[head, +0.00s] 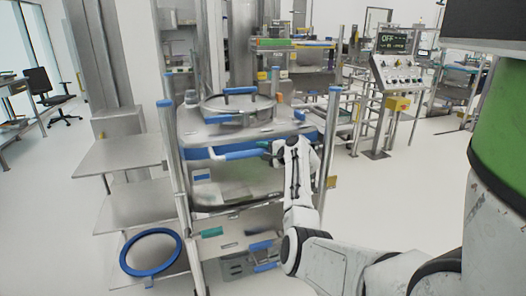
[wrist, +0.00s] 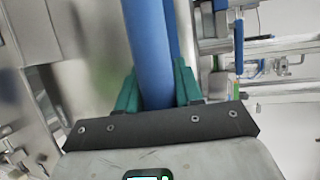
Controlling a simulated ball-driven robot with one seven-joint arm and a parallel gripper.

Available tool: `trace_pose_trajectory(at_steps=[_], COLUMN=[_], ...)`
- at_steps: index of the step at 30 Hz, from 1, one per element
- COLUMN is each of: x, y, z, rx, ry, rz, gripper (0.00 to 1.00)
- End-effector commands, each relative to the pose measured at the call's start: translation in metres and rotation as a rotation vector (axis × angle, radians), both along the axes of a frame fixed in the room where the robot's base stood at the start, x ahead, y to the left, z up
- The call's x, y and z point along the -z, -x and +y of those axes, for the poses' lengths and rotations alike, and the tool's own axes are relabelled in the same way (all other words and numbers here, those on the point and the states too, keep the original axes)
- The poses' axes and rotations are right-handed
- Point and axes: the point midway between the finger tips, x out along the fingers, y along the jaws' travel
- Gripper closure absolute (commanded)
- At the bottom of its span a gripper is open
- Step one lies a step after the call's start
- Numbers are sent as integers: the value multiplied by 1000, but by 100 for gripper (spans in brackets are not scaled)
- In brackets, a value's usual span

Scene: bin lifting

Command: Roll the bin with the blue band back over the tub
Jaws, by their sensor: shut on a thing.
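The grey bin (head: 205,133) has a blue band (head: 197,154) and a round clamped lid on top. It sits high in a metal frame with blue-capped posts. A blue handle bar (head: 240,155) sticks out at its front. My gripper (head: 268,152) is at the right end of this bar. In the wrist view my gripper's green fingers (wrist: 157,92) are closed on either side of the blue bar (wrist: 148,45). The round tub with a blue rim (head: 122,254) is low at the front left, left of the frame and clear of the bin.
Empty metal shelves (head: 125,158) stand left of the frame, above the tub. A control panel (head: 392,72) with an OFF display stands at the back right. A black chair (head: 47,88) is at the far left. Open floor lies at the left and right.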

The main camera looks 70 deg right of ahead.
Motion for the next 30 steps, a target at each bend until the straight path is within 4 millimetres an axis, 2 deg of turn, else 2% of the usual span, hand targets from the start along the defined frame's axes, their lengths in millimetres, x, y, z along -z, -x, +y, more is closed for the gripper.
trace_pose_trajectory(at_steps=[1, 14, 15, 21, 30], x=[-11, -11, -11, -9, -4], y=[-2, -3, -3, -2, -1], z=[-1, -1, -1, -1, 0], rx=[-2, -2, -2, -2, -1], ry=[13, 14, 14, 10, 5], rz=[-10, -12, -12, -9, -4], gripper=[100, 100, 61, 44, 44])
